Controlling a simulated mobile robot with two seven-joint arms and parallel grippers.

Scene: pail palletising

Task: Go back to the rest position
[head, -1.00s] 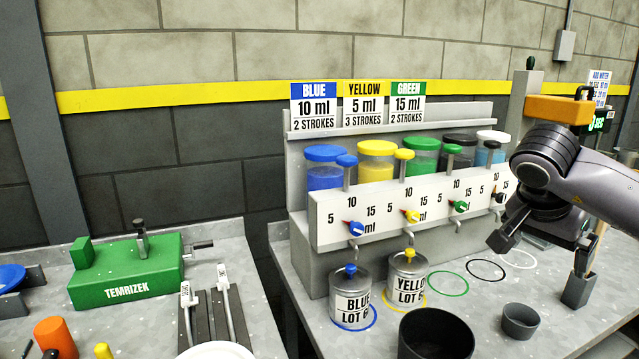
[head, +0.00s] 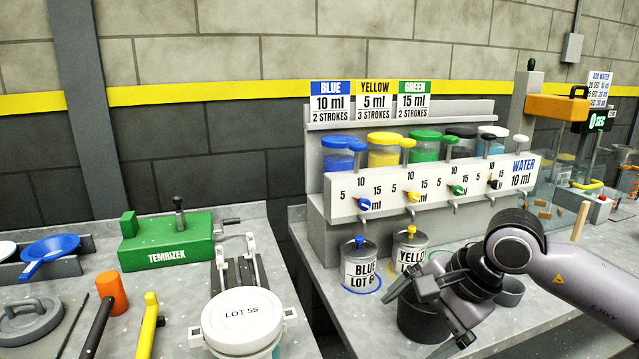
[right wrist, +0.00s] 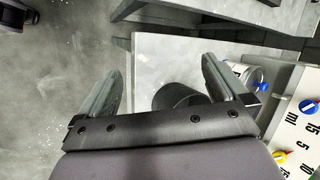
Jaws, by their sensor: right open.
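My right gripper (head: 424,312) is in the head view over the front of the right bench. Its two fingers are spread with nothing between them, and it overlaps the large dark pot (head: 412,322) in the picture. The right wrist view shows the open fingers (right wrist: 160,68) above the grey bench, with the dark pot (right wrist: 176,94) below. I cannot tell the height gap between them. My left gripper is in neither view.
A small grey cup (head: 510,292) is partly behind my right arm. A white LOT 55 pail (head: 243,318) stands at the left bench's front. A gap separates the benches.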

